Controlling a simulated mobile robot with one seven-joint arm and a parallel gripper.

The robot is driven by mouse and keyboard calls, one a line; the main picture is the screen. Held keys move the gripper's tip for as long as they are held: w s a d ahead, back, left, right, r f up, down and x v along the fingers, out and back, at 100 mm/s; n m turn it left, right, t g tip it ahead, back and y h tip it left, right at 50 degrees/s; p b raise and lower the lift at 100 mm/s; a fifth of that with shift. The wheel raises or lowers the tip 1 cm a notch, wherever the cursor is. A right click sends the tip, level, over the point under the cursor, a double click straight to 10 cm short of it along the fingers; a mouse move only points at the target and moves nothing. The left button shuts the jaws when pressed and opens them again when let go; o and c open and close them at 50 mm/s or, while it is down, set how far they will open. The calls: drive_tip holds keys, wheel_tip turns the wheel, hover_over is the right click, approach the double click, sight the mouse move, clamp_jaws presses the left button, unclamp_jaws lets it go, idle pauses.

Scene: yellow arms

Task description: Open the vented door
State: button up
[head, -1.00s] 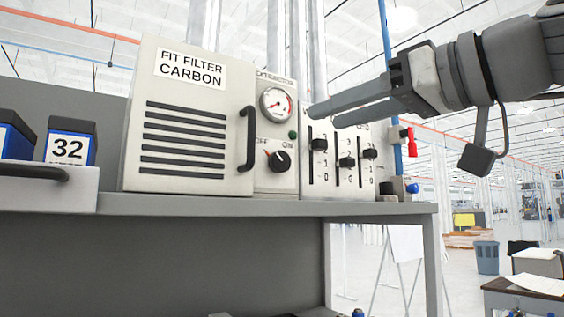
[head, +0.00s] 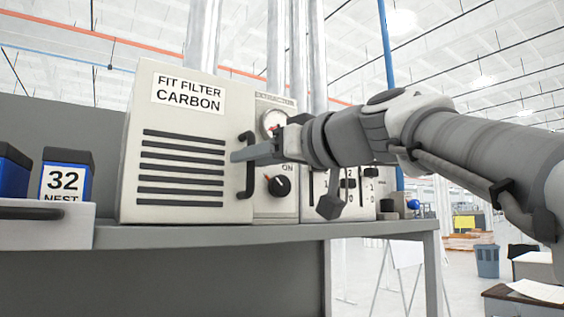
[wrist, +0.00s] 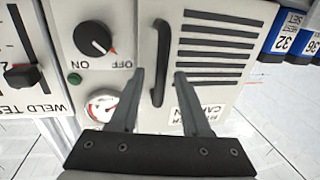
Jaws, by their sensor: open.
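The vented door (head: 180,130) is the pale front panel with dark slots and a "FIT FILTER CARBON" label, and it looks shut. Its dark vertical handle (head: 247,185) is on its right edge. My gripper (head: 240,156) is in front of the handle's upper part and hides some of it in the head view. In the wrist view my gripper (wrist: 158,72) is open, with the door handle (wrist: 160,60) showing between its two fingers. The wrist view shows the vented door (wrist: 205,75) upside down. I cannot tell whether the fingers touch the door.
Beside the door is a panel with a black knob (head: 279,186) and a gauge (head: 272,122), partly behind my gripper. Sliders (head: 347,184) are further right, partly behind my arm. A blue box marked 32 (head: 66,174) stands left, above a grey shelf (head: 270,232).

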drive_tip(key=shift+w+a, duration=0.5)
clamp_jaws()
idle(1.2)
